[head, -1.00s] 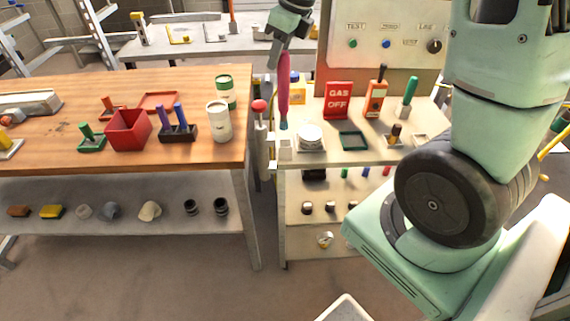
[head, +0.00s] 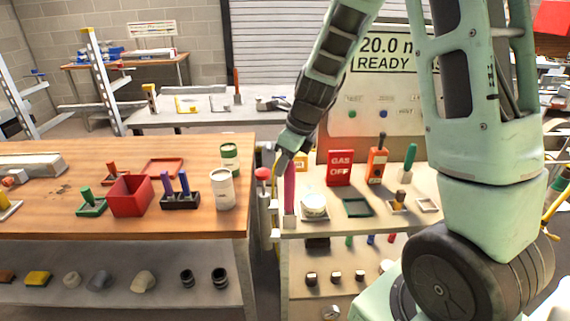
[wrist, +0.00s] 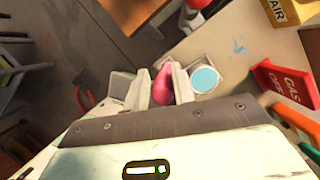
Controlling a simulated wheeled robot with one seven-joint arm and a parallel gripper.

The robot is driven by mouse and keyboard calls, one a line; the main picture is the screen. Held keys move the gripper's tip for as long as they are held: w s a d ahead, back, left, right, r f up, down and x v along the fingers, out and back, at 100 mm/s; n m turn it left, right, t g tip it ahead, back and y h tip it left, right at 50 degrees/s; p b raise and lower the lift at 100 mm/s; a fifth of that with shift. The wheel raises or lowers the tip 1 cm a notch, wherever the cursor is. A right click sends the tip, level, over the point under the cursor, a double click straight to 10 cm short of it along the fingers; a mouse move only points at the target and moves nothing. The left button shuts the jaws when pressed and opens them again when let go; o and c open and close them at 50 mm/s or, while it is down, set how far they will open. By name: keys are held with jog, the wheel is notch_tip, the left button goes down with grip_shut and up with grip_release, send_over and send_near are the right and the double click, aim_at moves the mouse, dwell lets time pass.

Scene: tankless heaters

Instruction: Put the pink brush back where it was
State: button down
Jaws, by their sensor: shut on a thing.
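The pink brush (head: 290,186) is upright in the head view, its upper end in my gripper (head: 290,152). In the wrist view the brush (wrist: 163,85) lies between the two pale fingers of my gripper (wrist: 161,88), which are shut on it. Its lower end meets a small white block (head: 289,222) at the left front corner of the right bench. I cannot tell whether the tip is inside the block or just above it; the bristles are hidden.
A round white pot (head: 314,205) stands close right of the brush. A red-topped item (head: 263,174) is close on the left. Behind and right are a red GAS OFF sign (head: 339,168), an orange tool (head: 377,165) and a green frame (head: 357,207). The wooden table (head: 60,188) is left.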

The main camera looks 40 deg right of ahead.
jog(key=shift+f, duration=0.15)
jog(key=c, duration=1.2)
grip_release()
jog(key=shift+o, duration=0.2)
